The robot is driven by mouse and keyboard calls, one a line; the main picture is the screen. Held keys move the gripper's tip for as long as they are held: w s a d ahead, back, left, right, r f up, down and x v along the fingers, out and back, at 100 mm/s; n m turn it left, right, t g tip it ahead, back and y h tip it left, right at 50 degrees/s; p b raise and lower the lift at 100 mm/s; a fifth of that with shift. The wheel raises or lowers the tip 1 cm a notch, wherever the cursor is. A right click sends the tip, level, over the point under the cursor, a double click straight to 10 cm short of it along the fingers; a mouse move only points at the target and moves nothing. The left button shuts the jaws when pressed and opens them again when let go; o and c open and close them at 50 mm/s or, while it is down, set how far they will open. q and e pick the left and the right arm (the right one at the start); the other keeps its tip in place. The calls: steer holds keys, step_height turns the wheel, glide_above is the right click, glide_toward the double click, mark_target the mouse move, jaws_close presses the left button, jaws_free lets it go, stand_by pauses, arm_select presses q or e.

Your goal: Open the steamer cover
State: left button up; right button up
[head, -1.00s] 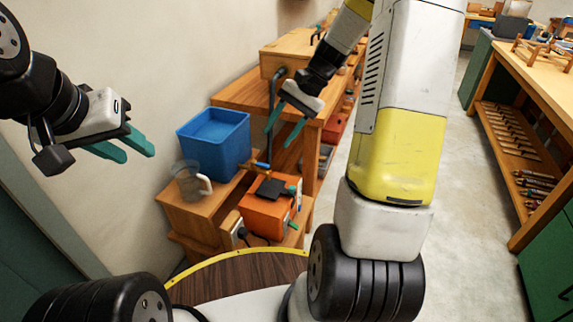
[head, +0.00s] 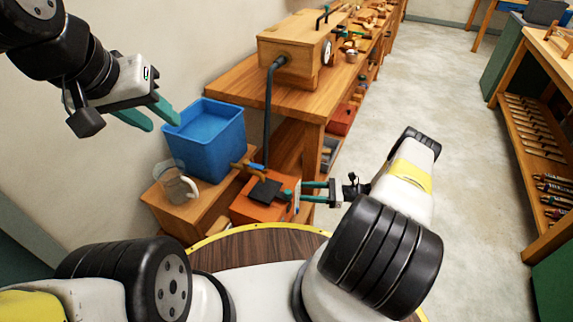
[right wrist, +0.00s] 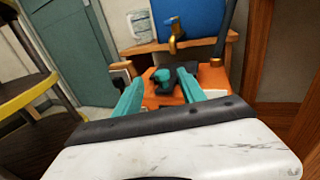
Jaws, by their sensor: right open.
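The steamer is an orange box (head: 257,209) low on a wooden stand, with a dark square cover (head: 265,190) on top. In the right wrist view the orange box (right wrist: 213,78) lies ahead, with a teal knob (right wrist: 161,75) and a black part (right wrist: 184,78) between the finger lines. The cover looks closed. My right gripper (head: 304,191) is open and empty, its fingers pointing left at the steamer's right side. I cannot tell whether they touch it. My left gripper (head: 164,117) is open and empty, raised in front of the wall, up and left of the steamer.
A dark hose (head: 268,110) rises to a wooden box (head: 293,53) on the bench. The floor (head: 440,110) at right is clear.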

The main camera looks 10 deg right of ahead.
mark_target(288, 192)
steer(key=shift+m, duration=0.3)
steer(key=x, duration=0.5)
steer(key=f+x, duration=0.1)
steer(key=x, duration=0.1)
steer(key=shift+w+a, duration=0.1)
steer(key=shift+a, duration=0.2)
jaws_close()
stand_by(1.0)
